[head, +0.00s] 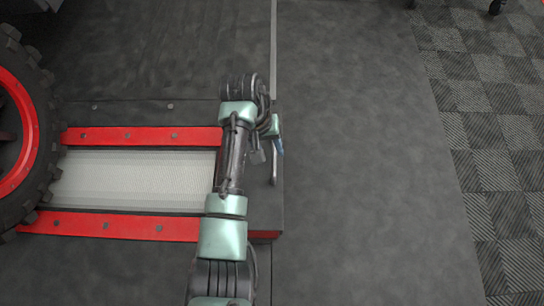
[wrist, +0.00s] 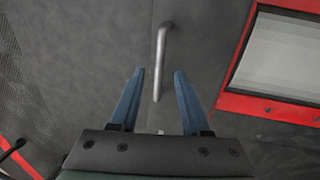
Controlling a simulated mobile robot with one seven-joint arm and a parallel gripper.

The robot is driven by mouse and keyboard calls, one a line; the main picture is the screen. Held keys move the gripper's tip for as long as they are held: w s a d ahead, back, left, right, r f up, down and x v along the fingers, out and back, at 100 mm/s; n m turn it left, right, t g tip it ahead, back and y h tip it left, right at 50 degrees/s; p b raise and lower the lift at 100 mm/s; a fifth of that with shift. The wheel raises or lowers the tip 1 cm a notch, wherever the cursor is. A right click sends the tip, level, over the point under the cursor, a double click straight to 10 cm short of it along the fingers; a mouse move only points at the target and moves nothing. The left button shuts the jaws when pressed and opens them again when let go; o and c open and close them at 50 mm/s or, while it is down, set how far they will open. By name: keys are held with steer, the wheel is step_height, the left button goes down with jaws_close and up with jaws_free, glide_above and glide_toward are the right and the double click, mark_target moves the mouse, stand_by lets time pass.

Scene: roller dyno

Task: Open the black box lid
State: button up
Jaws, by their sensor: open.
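The black box (head: 265,212) is a low dark block at the right end of the red-railed bed, and its lid looks closed. A grey metal bar handle (head: 274,168) lies along its right edge. The handle also shows in the wrist view (wrist: 159,58), standing lengthwise ahead of my gripper. My gripper (wrist: 155,72) is open with two blue fingers, and the handle's near end shows between the fingertips. I cannot tell how far above it they are. In the head view, my gripper (head: 279,147) is mostly hidden behind my wrist, over the box's right edge.
Two red rails (head: 105,226) flank a pale textured roller plate (head: 130,180) on the left. A large black tyre with a red rim (head: 47,130) stands at the far left. Open grey floor (head: 370,180) lies right of the box, with checkered tiles (head: 495,150) beyond.

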mark_target(273, 157)
steer(key=shift+d+f+b, duration=0.15)
steer(key=shift+f+b, duration=0.3)
steer(key=shift+f, duration=0.35)
steer(key=shift+d+f+b, duration=0.15)
steer(key=shift+f+b, duration=0.25)
steer(key=shift+f, duration=0.35)
steer(key=shift+c, duration=0.4)
jaws_close()
